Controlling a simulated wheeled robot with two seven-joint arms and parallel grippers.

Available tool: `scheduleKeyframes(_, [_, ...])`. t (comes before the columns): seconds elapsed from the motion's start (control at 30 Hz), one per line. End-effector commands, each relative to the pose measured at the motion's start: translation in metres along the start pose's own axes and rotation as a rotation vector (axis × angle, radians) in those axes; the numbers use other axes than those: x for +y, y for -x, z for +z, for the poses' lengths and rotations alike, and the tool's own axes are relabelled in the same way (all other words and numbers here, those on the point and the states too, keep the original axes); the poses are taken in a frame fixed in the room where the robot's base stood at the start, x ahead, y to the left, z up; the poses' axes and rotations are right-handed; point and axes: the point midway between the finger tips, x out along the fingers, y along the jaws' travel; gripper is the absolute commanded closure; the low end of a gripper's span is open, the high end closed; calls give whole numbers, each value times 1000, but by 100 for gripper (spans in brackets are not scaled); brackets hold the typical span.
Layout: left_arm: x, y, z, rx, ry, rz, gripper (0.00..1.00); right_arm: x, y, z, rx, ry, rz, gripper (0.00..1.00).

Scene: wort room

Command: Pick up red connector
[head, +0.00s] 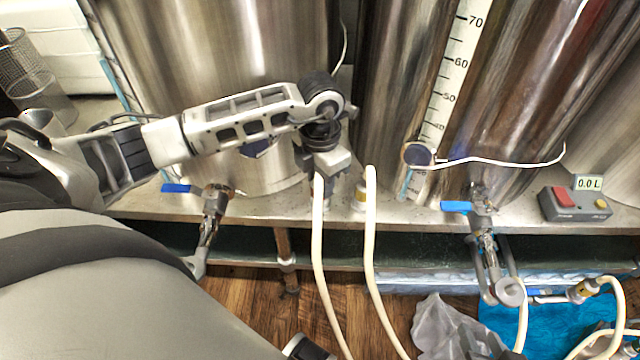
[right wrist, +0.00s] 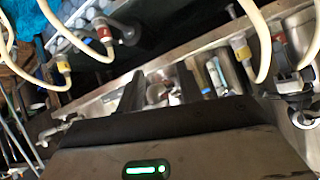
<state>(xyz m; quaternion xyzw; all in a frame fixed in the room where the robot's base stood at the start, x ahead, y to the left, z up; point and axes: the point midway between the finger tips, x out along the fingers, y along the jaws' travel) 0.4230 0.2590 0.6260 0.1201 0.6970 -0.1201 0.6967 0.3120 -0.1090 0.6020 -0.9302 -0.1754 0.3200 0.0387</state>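The red connector (right wrist: 104,34) sits on the end of a cream hose at the upper left of the right wrist view, beside a dark round part. I cannot make it out in the head view.
Steel kettles with blue-handled valves (head: 457,207) stand on a metal bench (head: 270,208). Cream hoses (head: 375,260) hang over its front edge. A yellow-banded connector (right wrist: 64,68) is near the red one. A control box (head: 575,205) stands at right. A blue mat (head: 555,325) lies low right.

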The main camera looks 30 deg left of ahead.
Motion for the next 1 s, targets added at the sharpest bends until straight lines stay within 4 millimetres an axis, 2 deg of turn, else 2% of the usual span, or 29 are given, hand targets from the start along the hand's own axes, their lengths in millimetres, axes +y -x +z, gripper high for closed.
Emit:
scheduleKeyframes(0.37, [0,4,0,-2,0,1,94,1,1,-3,6,2,3,64])
scheduleKeyframes(0.47, [1,11,1,-3,0,2,94,1,3,-6,10,4,6,64])
scheduleKeyframes(0.63, [0,38,1,-5,-1,2,94,3,9,-16,32,8,15,64])
scheduleKeyframes(0.9, [-52,98,-9,-8,-8,0,94,1,28,-31,68,12,31,64])
scheduleKeyframes(1.0, [-80,106,-14,-5,-9,-2,94,1,32,-34,79,14,35,64])
